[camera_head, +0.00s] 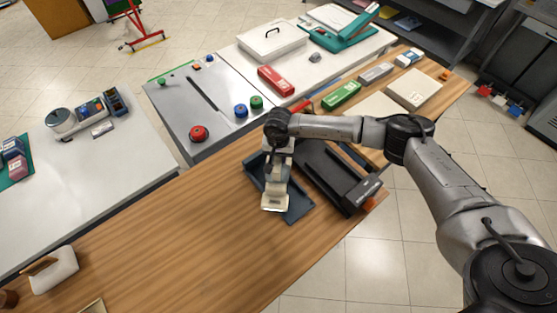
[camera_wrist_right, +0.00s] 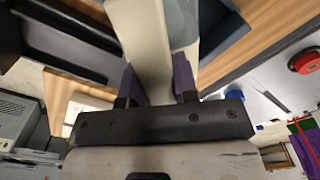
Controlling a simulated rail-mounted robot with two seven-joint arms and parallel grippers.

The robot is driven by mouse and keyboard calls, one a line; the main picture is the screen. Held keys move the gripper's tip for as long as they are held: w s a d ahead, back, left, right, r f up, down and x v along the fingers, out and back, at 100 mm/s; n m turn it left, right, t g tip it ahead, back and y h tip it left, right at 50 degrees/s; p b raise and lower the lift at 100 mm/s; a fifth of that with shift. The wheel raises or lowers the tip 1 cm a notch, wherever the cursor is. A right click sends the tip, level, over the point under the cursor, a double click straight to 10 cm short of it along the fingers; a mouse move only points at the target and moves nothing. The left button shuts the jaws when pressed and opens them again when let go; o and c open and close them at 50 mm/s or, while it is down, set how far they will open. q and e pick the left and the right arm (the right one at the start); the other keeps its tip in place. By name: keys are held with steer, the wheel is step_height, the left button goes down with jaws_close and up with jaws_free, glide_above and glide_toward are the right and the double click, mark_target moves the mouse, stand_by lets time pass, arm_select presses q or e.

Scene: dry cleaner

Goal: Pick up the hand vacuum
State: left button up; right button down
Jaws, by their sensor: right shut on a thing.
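The hand vacuum (camera_head: 275,200) is a cream body in the head view, over the dark blue tray (camera_head: 298,212) on the wooden counter. My right gripper (camera_head: 278,170) points down at it and is shut on it. In the right wrist view, the cream vacuum (camera_wrist_right: 145,40) runs between the purple-padded fingers of my right gripper (camera_wrist_right: 157,80). I cannot tell whether the vacuum touches the tray or hangs just above it. My left gripper is not in view.
A black device (camera_head: 338,178) stands close to the right of the tray. A grey panel (camera_head: 215,105) with coloured knobs, including a red one (camera_head: 198,133), lies behind. Green (camera_head: 341,95) and red (camera_head: 276,80) boxes stand farther back.

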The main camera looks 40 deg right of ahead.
step_height(320, 180, up, 2)
steer(key=s+d+r+b, duration=0.1)
steer(key=s+d+r, duration=0.4)
steer(key=s, duration=0.5)
steer(key=shift+s+d+r, duration=0.15)
steer(key=shift+d+r, duration=0.1)
steer(key=shift+r, duration=0.6)
